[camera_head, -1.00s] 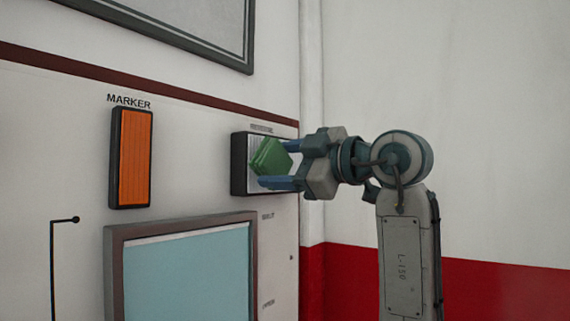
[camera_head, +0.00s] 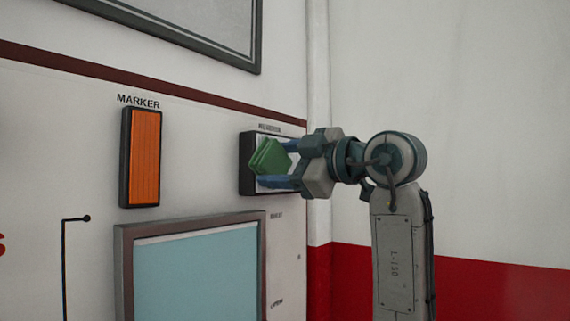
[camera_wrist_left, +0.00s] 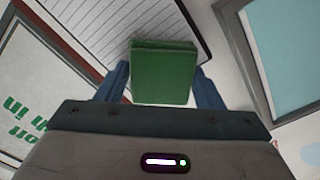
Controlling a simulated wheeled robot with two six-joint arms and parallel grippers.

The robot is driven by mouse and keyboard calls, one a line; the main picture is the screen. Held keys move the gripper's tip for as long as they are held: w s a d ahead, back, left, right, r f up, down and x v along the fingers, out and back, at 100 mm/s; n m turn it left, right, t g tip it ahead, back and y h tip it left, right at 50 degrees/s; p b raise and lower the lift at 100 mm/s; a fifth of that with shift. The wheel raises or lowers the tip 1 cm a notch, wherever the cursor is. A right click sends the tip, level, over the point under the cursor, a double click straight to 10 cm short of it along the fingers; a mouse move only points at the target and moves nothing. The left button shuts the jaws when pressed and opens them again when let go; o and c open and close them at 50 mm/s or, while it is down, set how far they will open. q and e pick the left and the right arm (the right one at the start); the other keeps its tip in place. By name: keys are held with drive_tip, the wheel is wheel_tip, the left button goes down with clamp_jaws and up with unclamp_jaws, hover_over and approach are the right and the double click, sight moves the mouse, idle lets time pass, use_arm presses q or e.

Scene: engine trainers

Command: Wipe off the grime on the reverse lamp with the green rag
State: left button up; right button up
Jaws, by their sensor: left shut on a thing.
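The reverse lamp (camera_head: 246,165) is a dark-framed panel with a pale ribbed face, under a small label on the white wall panel. Its ribbed face also shows in the left wrist view (camera_wrist_left: 110,22). My left gripper (camera_head: 277,165) is shut on the green rag (camera_head: 268,156), a folded square pad, in front of the lamp. The rag also shows between the blue fingers in the left wrist view (camera_wrist_left: 163,75). Rag and gripper cover much of the lamp face. I cannot tell whether the rag touches it, and I make out no clear grime. My right gripper is not in view.
An orange marker lamp (camera_head: 144,157) is on the panel to the left. A framed light-blue screen (camera_head: 195,275) sits below, and a grey-framed board (camera_head: 215,30) above. A pale vertical pipe (camera_head: 318,120) runs just right of the panel, by the white and red wall.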

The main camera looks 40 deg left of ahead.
sight(294, 165)
use_arm(q)
drive_tip(key=shift+w+a, duration=0.1)
drive_tip(key=shift+w+a+r+p, duration=0.15)
drive_tip(key=shift+w+p, duration=0.2)
drive_tip(key=shift+w, duration=1.55)
drive_tip(key=shift+a+f, duration=0.15)
drive_tip(key=shift+f, duration=0.05)
drive_tip(key=shift+s+b, duration=0.45)
drive_tip(key=shift+s, duration=0.3)
drive_tip(key=shift+s+d+r+b, duration=0.1)
drive_tip(key=shift+s+d+b, duration=0.1)
drive_tip(key=shift+s, duration=0.45)
drive_tip(key=shift+s+d+b, duration=0.1)
drive_tip(key=shift+s+b, duration=0.1)
drive_tip(key=shift+s, duration=0.4)
drive_tip(key=shift+d, duration=0.1)
